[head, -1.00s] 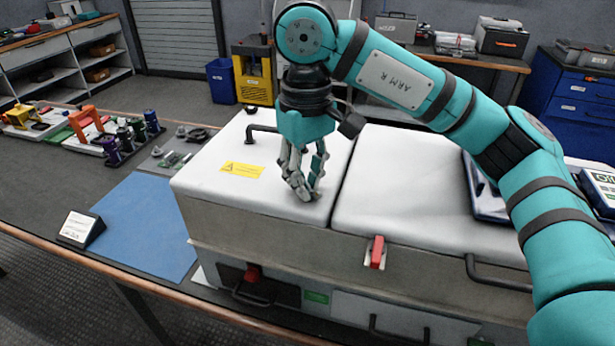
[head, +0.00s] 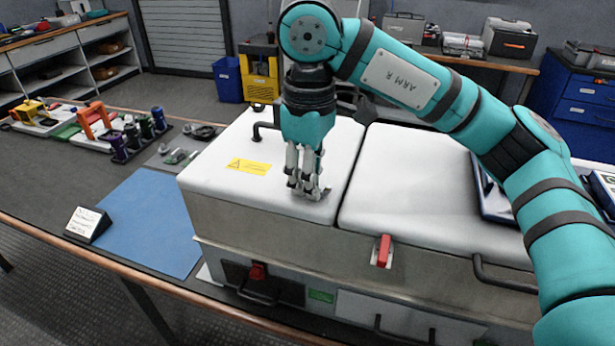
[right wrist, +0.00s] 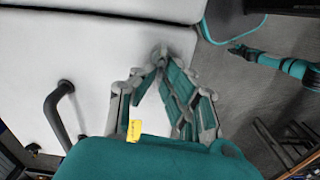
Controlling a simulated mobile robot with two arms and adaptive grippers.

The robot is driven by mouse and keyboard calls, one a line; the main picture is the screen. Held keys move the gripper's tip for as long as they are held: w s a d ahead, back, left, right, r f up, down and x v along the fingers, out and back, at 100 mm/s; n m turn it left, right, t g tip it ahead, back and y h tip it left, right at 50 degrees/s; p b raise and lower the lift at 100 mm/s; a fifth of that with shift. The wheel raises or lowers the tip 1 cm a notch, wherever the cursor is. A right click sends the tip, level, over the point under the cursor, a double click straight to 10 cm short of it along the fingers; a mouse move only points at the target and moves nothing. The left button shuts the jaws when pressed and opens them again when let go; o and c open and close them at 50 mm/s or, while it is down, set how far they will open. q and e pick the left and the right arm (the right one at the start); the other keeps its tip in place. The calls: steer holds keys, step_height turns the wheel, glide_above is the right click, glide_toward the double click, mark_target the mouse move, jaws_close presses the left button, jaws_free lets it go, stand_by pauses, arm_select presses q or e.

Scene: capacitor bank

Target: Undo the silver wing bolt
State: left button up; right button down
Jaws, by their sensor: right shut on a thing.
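My right gripper (head: 308,192) points straight down at the near right part of the left white lid (head: 218,187) of the capacitor bank. Its fingertips are at the lid's surface and closed together. In the right wrist view the fingers of the gripper (right wrist: 160,66) meet around a small grey piece, the silver wing bolt (right wrist: 159,52), near the lid's edge. The fingertips hide most of the bolt, so how its wings lie cannot be told. In the head view the bolt is hidden by the fingers.
A black handle (head: 262,130) stands on the left lid, beside a yellow warning label (head: 248,166). A second white lid (head: 420,190) lies to the right, with a red latch (head: 382,251) on the front. A blue mat (head: 150,220) is clear at the left.

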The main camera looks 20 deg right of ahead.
steer(key=shift+d, duration=0.15)
steer(key=c, duration=1.4)
jaws_free()
steer(key=shift+d, duration=0.2)
steer(key=shift+a, duration=0.1)
steer(key=shift+w+r, duration=0.1)
steer(key=shift+r, duration=0.45)
step_height(320, 180, up, 11)
steer(key=shift+f, duration=0.1)
